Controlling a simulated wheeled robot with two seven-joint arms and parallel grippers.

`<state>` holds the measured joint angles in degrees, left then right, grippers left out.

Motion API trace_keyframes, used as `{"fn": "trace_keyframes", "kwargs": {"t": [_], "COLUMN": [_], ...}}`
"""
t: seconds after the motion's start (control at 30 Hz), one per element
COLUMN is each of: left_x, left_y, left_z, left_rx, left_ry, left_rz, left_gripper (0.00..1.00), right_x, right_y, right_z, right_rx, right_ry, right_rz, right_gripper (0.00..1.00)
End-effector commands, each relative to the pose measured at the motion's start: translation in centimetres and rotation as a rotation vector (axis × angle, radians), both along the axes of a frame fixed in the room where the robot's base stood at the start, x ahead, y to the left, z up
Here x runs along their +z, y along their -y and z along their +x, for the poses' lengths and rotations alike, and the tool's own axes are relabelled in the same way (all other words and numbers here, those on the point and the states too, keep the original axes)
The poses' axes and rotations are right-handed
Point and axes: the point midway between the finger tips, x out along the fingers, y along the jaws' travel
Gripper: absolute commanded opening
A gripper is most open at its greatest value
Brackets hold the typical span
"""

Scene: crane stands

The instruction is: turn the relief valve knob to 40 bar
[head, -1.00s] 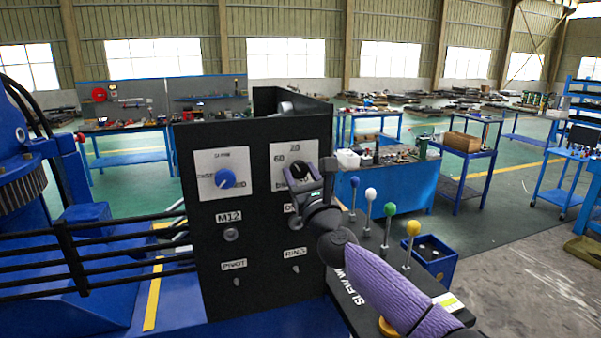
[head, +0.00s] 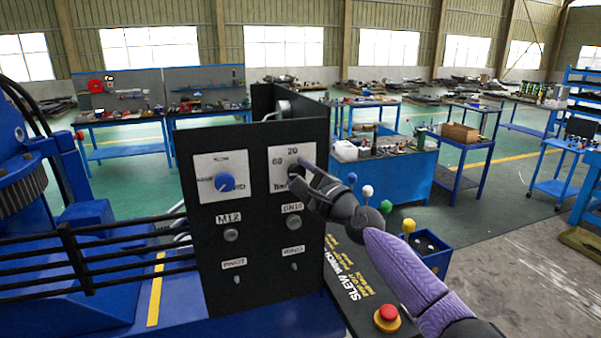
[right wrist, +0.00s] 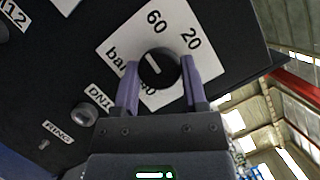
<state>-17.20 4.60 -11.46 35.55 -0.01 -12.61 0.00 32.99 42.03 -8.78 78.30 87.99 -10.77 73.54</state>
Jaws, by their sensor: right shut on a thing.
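The relief valve knob (right wrist: 160,68) is black with a white pointer line, on a white dial plate (right wrist: 119,50) marked 60, 20 and bar. A further number is partly hidden by the fingers. The line slants toward the 60 side in the right wrist view; its exact reading is unclear. My right gripper (right wrist: 160,80) has its two purple fingers on either side of the knob and is shut on it. In the head view my right gripper (head: 302,173) covers part of the knob and plate (head: 280,158). My left gripper is not in view.
The black panel (head: 262,230) also carries a blue knob (head: 224,181) and labelled fittings. Levers with coloured balls (head: 367,191) and a red emergency button (head: 387,313) stand close to my right arm. Workbenches are farther back.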

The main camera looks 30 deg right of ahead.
Motion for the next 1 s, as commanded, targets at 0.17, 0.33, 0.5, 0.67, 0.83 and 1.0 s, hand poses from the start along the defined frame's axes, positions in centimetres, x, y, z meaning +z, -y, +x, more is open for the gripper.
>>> {"fn": "trace_keyframes", "kwargs": {"t": [0.17,0.33,0.5,0.67,0.83,1.0], "left_x": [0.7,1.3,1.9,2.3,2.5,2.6], "left_y": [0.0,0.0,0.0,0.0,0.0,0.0], "left_z": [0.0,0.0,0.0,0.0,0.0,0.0], "left_rx": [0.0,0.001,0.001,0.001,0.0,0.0], "left_ry": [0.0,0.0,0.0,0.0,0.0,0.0], "left_rz": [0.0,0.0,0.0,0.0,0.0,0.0], "left_gripper": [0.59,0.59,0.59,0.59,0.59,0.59], "right_x": [0.1,0.2,0.3,0.3,0.2,0.2], "right_y": [0.0,0.0,0.0,0.0,0.0,0.0], "right_z": [0.0,0.0,0.0,0.0,0.0,0.0], "right_rx": [0.002,0.002,0.002,0.003,0.003,0.004], "right_ry": [-0.042,-0.074,-0.101,-0.119,-0.13,-0.137], "right_rz": [-0.158,-0.294,-0.405,-0.479,-0.529,-0.55], "right_gripper": [0.0,0.0,0.0,0.0,0.0,0.0]}}
